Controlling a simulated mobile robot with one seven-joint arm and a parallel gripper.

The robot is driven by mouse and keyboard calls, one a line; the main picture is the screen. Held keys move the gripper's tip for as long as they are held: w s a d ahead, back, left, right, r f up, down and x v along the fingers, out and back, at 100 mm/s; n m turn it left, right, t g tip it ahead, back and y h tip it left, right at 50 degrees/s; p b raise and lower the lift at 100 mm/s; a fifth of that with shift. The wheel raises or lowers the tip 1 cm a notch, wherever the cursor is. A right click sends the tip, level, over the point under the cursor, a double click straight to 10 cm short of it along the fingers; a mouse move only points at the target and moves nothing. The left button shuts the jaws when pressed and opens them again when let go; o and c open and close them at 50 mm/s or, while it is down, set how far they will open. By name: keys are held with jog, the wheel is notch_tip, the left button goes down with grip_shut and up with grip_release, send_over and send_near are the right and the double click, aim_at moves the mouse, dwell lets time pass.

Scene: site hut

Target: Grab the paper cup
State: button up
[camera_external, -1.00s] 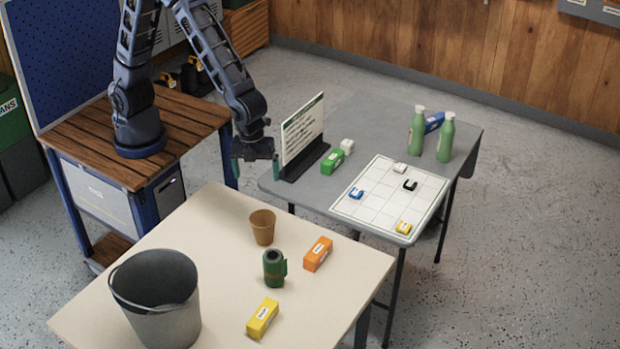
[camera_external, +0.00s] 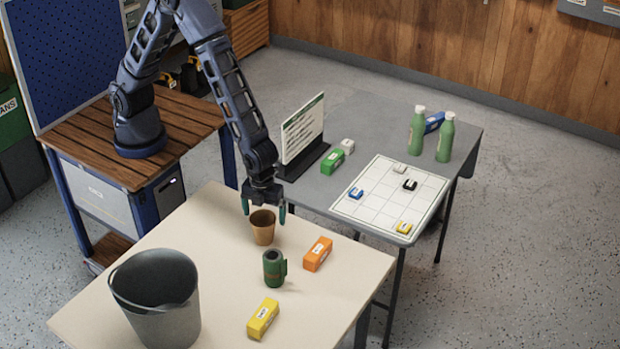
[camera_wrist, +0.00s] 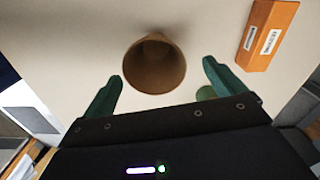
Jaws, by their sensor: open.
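The brown paper cup (camera_external: 263,230) stands upright on the cream table, mouth up and empty. My gripper (camera_external: 264,209) is open just above the cup, with one green finger to each side of its rim in the external view. In the wrist view, the cup (camera_wrist: 154,66) appears beyond the fingertips of my gripper (camera_wrist: 162,74), roughly centred between them. I cannot tell whether the fingertips are below the rim. Nothing is held.
The cream table (camera_external: 225,320) also holds a green mug (camera_external: 273,268), an orange box (camera_external: 317,254), a yellow box (camera_external: 263,318) and a grey bucket (camera_external: 165,310). A grey table (camera_external: 365,150) with a sign (camera_external: 301,132) stands behind. Table space left of the cup is clear.

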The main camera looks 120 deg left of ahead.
aim_at(263, 224)
jog(key=shift+s+f, duration=0.2)
jog(key=shift+f, duration=1.1)
jog(key=shift+s+f, duration=0.15)
jog(key=shift+f, duration=1.15)
jog(key=c, duration=1)
